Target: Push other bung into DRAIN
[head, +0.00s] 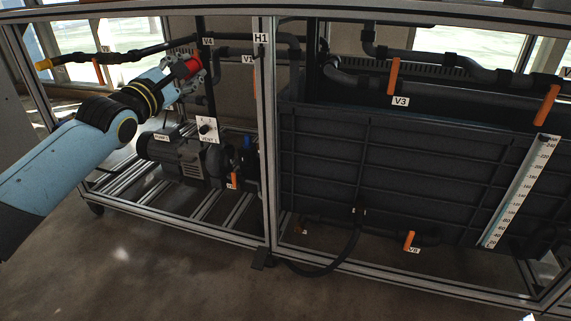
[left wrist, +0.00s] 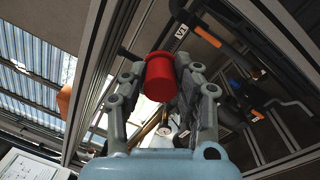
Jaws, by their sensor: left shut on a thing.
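I see no label reading DRAIN.
The aluminium frame upright (head: 265,150) with label H1 stands right of my left gripper. A pump (head: 178,155) lies below it. A large black tank (head: 400,165) fills the right side, with orange valve handles (head: 393,76) around it. The floor in front is clear.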

